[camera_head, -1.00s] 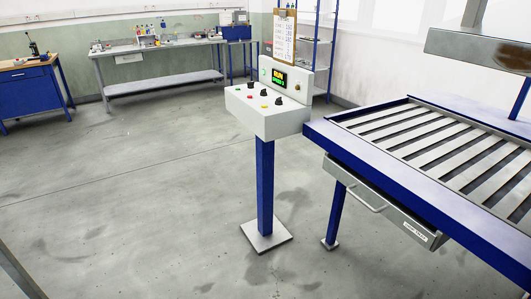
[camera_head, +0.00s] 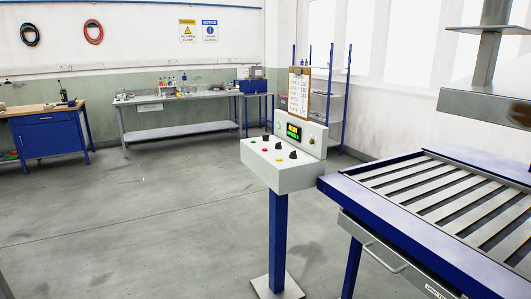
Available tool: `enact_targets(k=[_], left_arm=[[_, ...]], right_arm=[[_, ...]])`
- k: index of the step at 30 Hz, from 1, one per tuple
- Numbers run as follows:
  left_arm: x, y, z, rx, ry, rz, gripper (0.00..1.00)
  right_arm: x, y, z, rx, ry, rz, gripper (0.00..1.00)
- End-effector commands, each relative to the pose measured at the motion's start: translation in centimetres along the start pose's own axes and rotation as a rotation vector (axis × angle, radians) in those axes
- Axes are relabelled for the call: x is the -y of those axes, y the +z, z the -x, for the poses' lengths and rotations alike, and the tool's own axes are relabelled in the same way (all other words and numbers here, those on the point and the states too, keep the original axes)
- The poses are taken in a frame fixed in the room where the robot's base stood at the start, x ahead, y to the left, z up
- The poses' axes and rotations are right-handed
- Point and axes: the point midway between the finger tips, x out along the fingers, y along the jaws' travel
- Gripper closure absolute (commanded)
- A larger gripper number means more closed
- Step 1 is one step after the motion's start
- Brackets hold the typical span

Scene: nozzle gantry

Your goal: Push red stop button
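A white control console (camera_head: 280,177) stands on a blue post in the middle of the head view. Its sloped top carries a row of small buttons: a green one at the left, a red button (camera_head: 265,150) in the middle and a yellow one at the right. Black knobs sit behind them. The raised back panel has a lit display (camera_head: 293,131) with yellow and green text, too small to read surely. Nothing covers the red button. Neither of my grippers is in view.
A blue-framed slatted table (camera_head: 400,215) with a drawer stands close to the console's right. A clipboard (camera_head: 299,88) rises behind the console. A grey workbench (camera_head: 185,130) and a blue cabinet bench (camera_head: 47,135) stand at the back. The floor (camera_head: 150,215) left of the console is clear.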

Motion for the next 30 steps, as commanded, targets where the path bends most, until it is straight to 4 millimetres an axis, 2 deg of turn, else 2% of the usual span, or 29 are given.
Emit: enact_targets(k=[11, 18, 30], left_arm=[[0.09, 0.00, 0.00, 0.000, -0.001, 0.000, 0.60], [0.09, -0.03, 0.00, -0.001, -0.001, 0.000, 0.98], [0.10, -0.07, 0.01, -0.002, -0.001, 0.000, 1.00]], right_arm=[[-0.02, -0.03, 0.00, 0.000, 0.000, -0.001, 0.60], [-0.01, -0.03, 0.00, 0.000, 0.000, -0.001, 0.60], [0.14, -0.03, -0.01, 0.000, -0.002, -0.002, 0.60]])
